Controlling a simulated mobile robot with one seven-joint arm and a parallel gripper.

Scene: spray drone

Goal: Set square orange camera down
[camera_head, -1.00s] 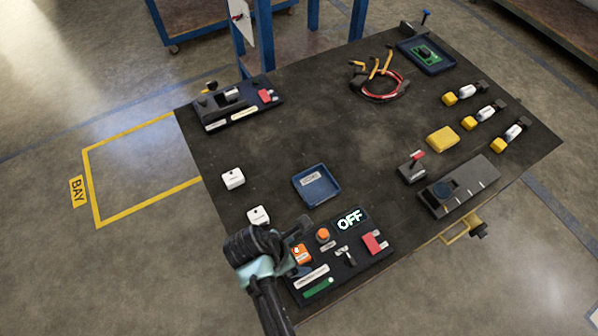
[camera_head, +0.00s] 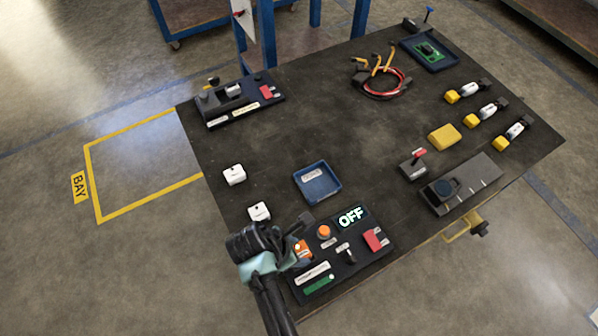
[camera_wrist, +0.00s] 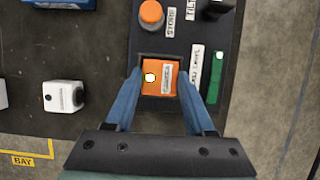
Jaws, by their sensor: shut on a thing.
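The square orange camera (camera_wrist: 158,80), with a white round spot and a pale label, is between the fingers of my gripper (camera_wrist: 160,88) in the wrist view. The fingers are shut on its two sides. It is over a square, dark-rimmed spot at one end of the black control panel (camera_wrist: 188,42). I cannot tell whether it touches the panel. In the head view my gripper (camera_head: 298,250) is at the panel's left side, and the orange camera (camera_head: 304,251) is partly hidden by it.
Two white blocks (camera_head: 234,175) (camera_head: 259,212) and a blue tray (camera_head: 317,182) lie nearby. The table's middle is clear.

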